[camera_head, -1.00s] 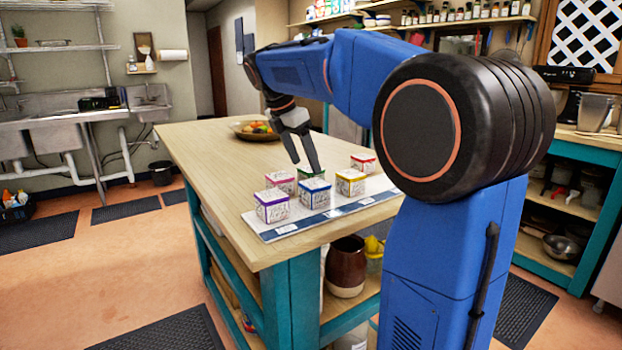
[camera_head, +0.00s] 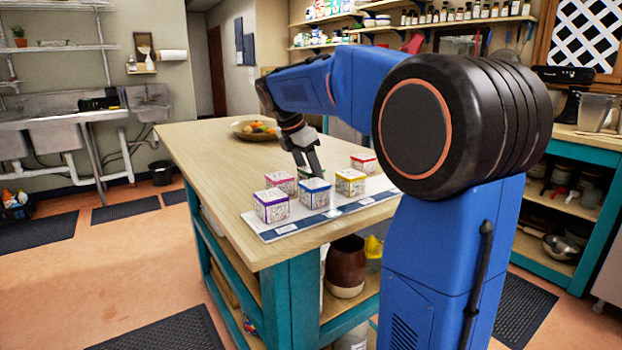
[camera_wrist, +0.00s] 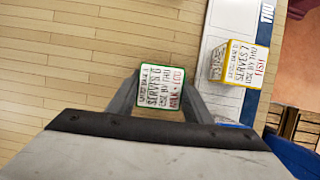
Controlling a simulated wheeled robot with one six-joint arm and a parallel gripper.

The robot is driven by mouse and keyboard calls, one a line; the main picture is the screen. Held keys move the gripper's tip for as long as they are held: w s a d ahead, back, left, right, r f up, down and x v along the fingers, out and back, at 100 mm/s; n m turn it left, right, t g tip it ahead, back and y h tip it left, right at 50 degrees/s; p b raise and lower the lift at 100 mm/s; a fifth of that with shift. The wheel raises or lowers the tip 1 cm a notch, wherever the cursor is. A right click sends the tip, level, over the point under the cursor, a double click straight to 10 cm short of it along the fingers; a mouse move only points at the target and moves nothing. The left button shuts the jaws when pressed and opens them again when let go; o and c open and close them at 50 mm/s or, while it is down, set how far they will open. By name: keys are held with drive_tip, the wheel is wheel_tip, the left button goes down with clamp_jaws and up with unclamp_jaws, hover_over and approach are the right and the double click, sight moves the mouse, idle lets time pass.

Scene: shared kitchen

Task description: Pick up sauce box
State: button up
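In the wrist view a white box with green edges (camera_wrist: 162,87) lies between the two fingers of my gripper (camera_wrist: 163,92). Its label reads "SERVES 6" with a red line that I cannot read surely, so I cannot tell whether it is the sauce box. The fingers flank it closely; whether they press on it is unclear. In the head view my gripper (camera_head: 307,165) points down behind the blue-edged box (camera_head: 314,194), which hides most of the green one. A yellow-edged box (camera_wrist: 236,62) labelled "FISH" stands right of my gripper.
Purple (camera_head: 271,206), pink (camera_head: 281,182), yellow (camera_head: 350,182) and red (camera_head: 363,161) edged boxes stand close around on the table (camera_head: 215,160). A white and blue mat (camera_head: 285,229) lies under the front row. A fruit bowl (camera_head: 252,131) stands farther back. The table's left side is clear.

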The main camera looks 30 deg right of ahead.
drive_tip(key=c, duration=0.4)
